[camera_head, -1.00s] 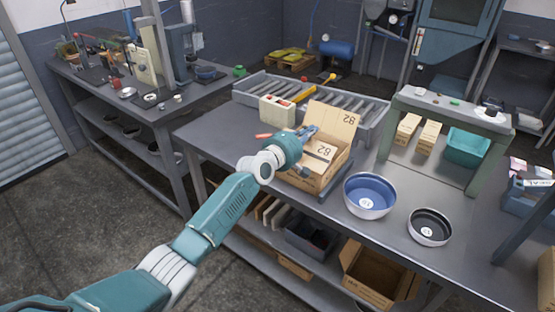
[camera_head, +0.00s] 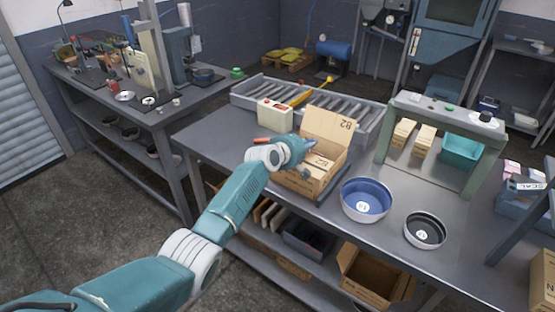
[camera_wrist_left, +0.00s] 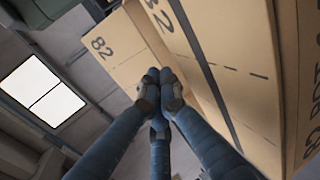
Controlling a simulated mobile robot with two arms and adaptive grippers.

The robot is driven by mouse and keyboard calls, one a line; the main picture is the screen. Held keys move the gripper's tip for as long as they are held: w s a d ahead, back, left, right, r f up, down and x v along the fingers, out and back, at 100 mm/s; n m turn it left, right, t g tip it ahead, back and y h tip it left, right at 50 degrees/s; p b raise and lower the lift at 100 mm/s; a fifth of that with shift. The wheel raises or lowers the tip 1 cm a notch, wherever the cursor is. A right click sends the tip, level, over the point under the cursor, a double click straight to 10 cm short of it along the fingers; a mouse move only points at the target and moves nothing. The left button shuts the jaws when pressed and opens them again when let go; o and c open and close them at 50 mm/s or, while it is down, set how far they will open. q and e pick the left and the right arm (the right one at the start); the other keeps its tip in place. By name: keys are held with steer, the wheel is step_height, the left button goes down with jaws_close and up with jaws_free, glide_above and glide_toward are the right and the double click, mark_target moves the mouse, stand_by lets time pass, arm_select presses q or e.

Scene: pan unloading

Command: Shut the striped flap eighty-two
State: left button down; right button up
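The open cardboard carton (camera_head: 305,184) stands on the workbench. Its tall back flap (camera_head: 330,127), marked 82, stands up and leans back. A second panel marked 82 (camera_head: 322,161) lies lower, at the carton's opening. My left gripper (camera_head: 309,156) is at the carton's left side, close to these panels; contact is unclear. In the left wrist view, the blue fingers (camera_wrist_left: 160,90) converge with their dark tips together and nothing visible between them. One 82 flap (camera_wrist_left: 115,50) is beyond the tips; another 82 panel (camera_wrist_left: 225,65), with a dark band along it, fills the right. My right gripper is out of view.
A blue bowl (camera_head: 366,199) and a dark bowl (camera_head: 425,230) stand right of the carton. A cream box (camera_head: 275,114) and a roller conveyor (camera_head: 350,112) lie behind it. A green-grey frame (camera_head: 445,115) stands at the right. The bench's left end is clear.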

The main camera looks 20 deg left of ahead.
arm_select(q)
steer(key=shift+r, duration=0.2)
steer(key=shift+r+p, duration=0.75)
steer(key=shift+p, duration=0.2)
